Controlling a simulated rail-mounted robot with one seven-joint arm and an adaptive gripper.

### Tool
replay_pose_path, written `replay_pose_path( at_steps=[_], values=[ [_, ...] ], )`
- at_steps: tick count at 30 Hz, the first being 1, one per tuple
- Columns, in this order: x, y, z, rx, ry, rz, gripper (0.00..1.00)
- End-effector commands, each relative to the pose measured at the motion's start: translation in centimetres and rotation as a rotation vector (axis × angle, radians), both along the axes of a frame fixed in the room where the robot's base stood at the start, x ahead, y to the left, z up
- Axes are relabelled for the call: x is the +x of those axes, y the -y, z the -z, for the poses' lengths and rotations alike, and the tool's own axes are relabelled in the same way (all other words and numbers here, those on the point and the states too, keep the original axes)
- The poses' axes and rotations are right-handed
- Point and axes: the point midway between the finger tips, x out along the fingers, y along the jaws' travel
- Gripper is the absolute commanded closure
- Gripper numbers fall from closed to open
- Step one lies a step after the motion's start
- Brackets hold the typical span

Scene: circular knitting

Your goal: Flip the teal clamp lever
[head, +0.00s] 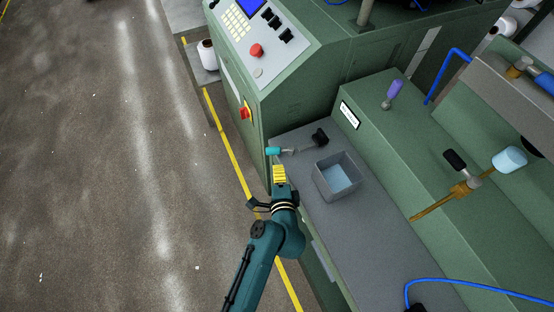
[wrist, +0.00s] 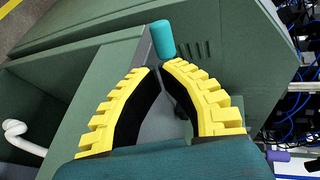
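The teal clamp lever (head: 274,151) has a short teal grip at the left end of a grey metal clamp with a black knob (head: 320,137), on the grey bench near its left edge. My gripper (head: 279,169) has yellow fingers and is just in front of the teal grip in the head view. In the wrist view the teal grip (wrist: 163,40) stands just past the fingertips of my gripper (wrist: 159,66), not between them. A gap shows between the fingers and they hold nothing. The rest of the clamp is mostly hidden in the wrist view.
A grey open bin (head: 322,182) stands on the bench to the right of my gripper. The green control cabinet (head: 290,112) rises behind the clamp. A purple-knobbed lever (head: 394,90) and a valve with a light-blue cap (head: 509,159) are further right. A blue hose (head: 470,288) lies at the front right.

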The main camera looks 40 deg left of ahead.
Motion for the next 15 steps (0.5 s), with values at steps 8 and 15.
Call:
replay_pose_path(
  at_steps=[8,15],
  values=[
    [3.2,-3.7,1.8,-0.001,0.001,0.0,1.0],
    [3.9,-4.4,1.9,-0.001,0.001,0.002,1.0]
  ],
)
